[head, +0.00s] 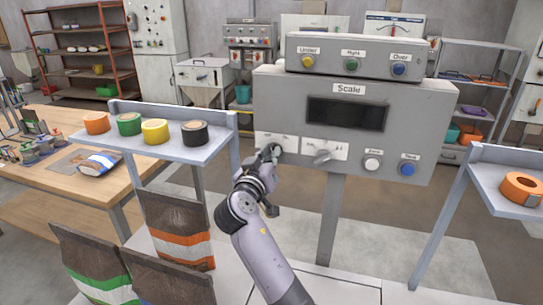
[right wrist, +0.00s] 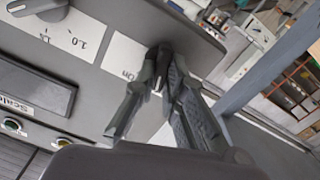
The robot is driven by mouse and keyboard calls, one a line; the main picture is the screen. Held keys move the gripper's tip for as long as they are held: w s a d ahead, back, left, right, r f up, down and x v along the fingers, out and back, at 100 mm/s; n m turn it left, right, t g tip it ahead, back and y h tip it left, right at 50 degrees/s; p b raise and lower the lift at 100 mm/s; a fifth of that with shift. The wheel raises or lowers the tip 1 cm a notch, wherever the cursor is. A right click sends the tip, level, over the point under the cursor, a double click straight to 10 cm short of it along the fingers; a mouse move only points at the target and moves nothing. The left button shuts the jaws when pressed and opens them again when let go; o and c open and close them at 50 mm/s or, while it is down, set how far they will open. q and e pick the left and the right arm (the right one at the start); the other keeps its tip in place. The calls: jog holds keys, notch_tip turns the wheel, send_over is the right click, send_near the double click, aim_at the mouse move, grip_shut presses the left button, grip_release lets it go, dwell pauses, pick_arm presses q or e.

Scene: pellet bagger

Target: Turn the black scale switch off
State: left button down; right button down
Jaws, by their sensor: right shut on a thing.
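The grey scale panel (head: 268,100) stands at the centre of the head view, with a dark display (head: 346,113). My right gripper (head: 272,152) reaches its lower left corner and largely hides the switch there. In the right wrist view my right gripper (right wrist: 164,85) is shut on the black scale switch (right wrist: 160,54), with one finger on each side of it. A white label plate under the switch reads "On" beside a finger; the rest of the plate is partly hidden. My left gripper is not in view.
A grey rotary knob (head: 323,156) sits just right of the switch, then a white button (head: 372,164) and a blue button (head: 407,169). A shelf (head: 222,138) with several tape rolls stands close on the left.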

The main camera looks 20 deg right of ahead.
jog(key=shift+n, duration=1.1)
jog(key=c, duration=1.7)
grip_release()
jog(key=shift+o, duration=0.2)
notch_tip(320, 180, up, 10)
